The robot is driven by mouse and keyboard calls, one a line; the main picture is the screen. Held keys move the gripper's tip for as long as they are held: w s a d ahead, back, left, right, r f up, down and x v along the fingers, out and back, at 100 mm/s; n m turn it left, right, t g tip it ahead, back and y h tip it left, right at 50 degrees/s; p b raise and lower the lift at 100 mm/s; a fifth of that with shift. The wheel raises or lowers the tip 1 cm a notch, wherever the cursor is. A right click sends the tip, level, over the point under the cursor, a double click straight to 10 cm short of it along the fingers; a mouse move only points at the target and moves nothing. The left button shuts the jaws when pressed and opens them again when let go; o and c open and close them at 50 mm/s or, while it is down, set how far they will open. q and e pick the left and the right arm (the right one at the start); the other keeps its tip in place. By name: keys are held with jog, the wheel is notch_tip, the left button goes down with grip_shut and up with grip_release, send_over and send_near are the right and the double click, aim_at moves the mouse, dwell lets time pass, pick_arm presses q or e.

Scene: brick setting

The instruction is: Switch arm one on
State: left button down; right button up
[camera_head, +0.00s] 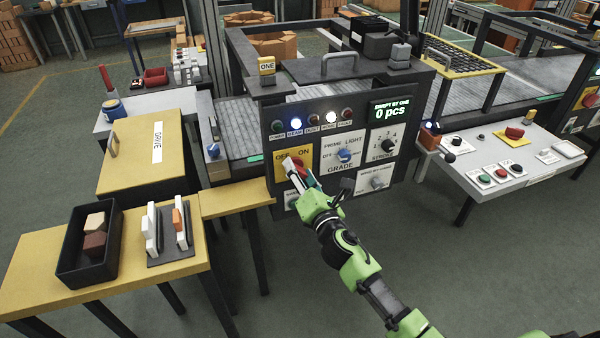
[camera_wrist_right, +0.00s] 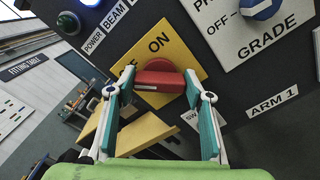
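The red rotary switch (camera_wrist_right: 160,81) sits on a yellow OFF/ON plate (camera_wrist_right: 178,50) on the dark control panel (camera_head: 349,111). In the right wrist view, its handle lies level across the picture, with ON above it and OFF mostly hidden by a finger. The plate also shows in the head view (camera_head: 281,165). My right gripper (camera_wrist_right: 160,76) has one finger at each end of the red handle, with its fingers apart; whether they press on it is unclear. In the head view my right gripper (camera_head: 301,171) covers much of the switch. My left gripper is not in view.
An ARM 1 label (camera_wrist_right: 273,105) and the blue GRADE knob (camera_head: 344,155) are close to the right of the switch. The STROKE knob (camera_head: 388,144) is further right. A yellow table (camera_head: 120,285) with a black tray (camera_head: 66,270) stands at the left.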

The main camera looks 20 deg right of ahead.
jog(key=shift+m, duration=0.4)
jog(key=m, duration=0.4)
jog(key=shift+f, duration=0.1)
jog(key=m, duration=0.4)
jog(key=shift+f, duration=0.1)
jog(key=m, duration=0.5)
jog(key=shift+f+m+p, duration=0.15)
jog(key=shift+m+p, duration=0.35)
jog(key=shift+m, duration=1.5)
jog(key=o, duration=1.1)
